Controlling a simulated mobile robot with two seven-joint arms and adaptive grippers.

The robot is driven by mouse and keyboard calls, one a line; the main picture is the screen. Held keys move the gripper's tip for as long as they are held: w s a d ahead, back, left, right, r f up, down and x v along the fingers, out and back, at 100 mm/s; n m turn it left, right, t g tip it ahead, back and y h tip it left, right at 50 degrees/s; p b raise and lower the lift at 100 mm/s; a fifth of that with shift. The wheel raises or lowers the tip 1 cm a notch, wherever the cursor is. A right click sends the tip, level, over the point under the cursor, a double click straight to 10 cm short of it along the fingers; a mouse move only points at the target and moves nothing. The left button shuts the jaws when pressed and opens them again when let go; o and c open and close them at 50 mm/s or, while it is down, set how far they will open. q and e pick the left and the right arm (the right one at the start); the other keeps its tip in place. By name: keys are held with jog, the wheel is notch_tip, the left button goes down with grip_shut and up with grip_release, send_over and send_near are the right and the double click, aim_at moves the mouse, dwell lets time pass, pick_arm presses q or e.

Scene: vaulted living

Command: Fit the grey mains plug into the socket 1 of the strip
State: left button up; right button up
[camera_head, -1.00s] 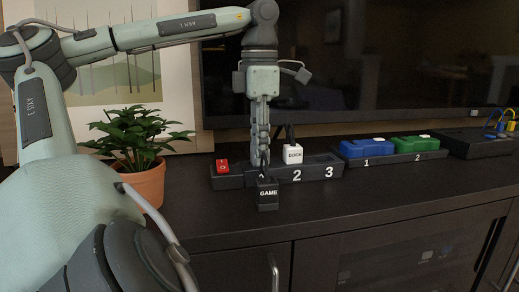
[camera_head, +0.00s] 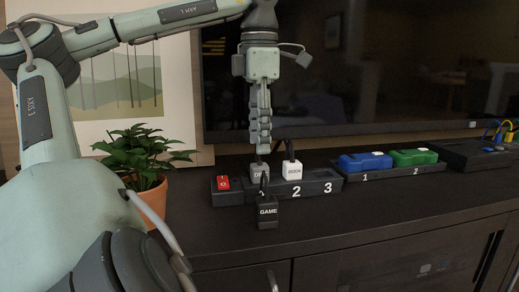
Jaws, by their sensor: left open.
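The grey mains plug (camera_head: 259,168) stands upright at socket 1 of the black power strip (camera_head: 318,186), left of the white DOCK plug (camera_head: 292,170) at socket 2. Whether the grey plug is fully seated is hard to tell. My left gripper (camera_head: 260,150) points down just above the grey plug. Its fingers are seen edge-on; it is open and holds nothing. My right gripper is not in view.
The strip has a red switch (camera_head: 222,183) at its left end; socket 3 looks free. A potted plant (camera_head: 143,165) stands at left. A blue block (camera_head: 365,162) and a green block (camera_head: 413,157) sit on another black base at right.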

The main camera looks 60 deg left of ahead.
aim_at(259, 165)
pick_arm(q)
notch_tip(259, 165, up, 6)
jog(key=shift+p, duration=0.75)
